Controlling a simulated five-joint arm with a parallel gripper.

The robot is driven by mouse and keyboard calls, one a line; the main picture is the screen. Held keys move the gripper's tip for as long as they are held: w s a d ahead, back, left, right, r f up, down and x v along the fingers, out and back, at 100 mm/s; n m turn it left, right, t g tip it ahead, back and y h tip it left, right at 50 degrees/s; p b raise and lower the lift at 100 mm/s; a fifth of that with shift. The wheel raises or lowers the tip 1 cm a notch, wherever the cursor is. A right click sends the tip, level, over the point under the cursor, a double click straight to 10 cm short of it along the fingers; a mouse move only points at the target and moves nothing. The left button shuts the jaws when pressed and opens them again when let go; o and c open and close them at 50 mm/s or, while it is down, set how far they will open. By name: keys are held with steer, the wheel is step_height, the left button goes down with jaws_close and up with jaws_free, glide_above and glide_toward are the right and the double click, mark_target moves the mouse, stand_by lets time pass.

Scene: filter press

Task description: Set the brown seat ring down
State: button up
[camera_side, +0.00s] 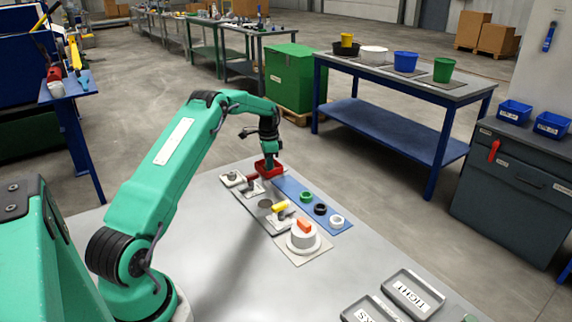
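My gripper (269,165) points down at the far end of the grey table, above the far end of the blue mat (290,187). A red part shows at its tip; I cannot tell whether this belongs to the gripper or is held, and the fingers are too small to read. No brown ring shows clearly. A small dark brownish disc (265,203) lies on the row of fixtures near the gripper; I cannot tell whether it is the seat ring. A green ring (306,197), a black ring (320,209) and a white ring (337,221) lie on the blue mat.
Beside the mat are a fixture with a yellow part (280,206) and a white round block (303,238) with an orange-red top. Grey labelled trays (412,292) stand at the front right. The table's left and front middle are clear.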

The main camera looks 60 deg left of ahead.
steer(key=shift+r, duration=0.15)
step_height(320, 180, up, 12)
stand_by(0.7)
stand_by(0.5)
steer(key=s+d+r+n+t, duration=0.1)
steer(key=s+d+r, duration=0.3)
steer(key=d+r, duration=0.55)
steer(key=s+d+r+n+t, duration=0.15)
steer(key=s+d+r, duration=0.4)
steer(key=d, duration=0.75)
steer(key=s+d+f+n+t, duration=0.1)
steer(key=s+d, duration=0.6)
steer(key=s, duration=0.2)
steer(key=s+d+f+n+t, duration=0.1)
steer(key=s+d+f+t, duration=0.1)
steer(key=s+d, duration=0.4)
steer(key=s, duration=0.4)
steer(key=shift+s+d+f, duration=0.15)
steer(key=shift+s+d, duration=0.1)
steer(key=shift+d, duration=0.1)
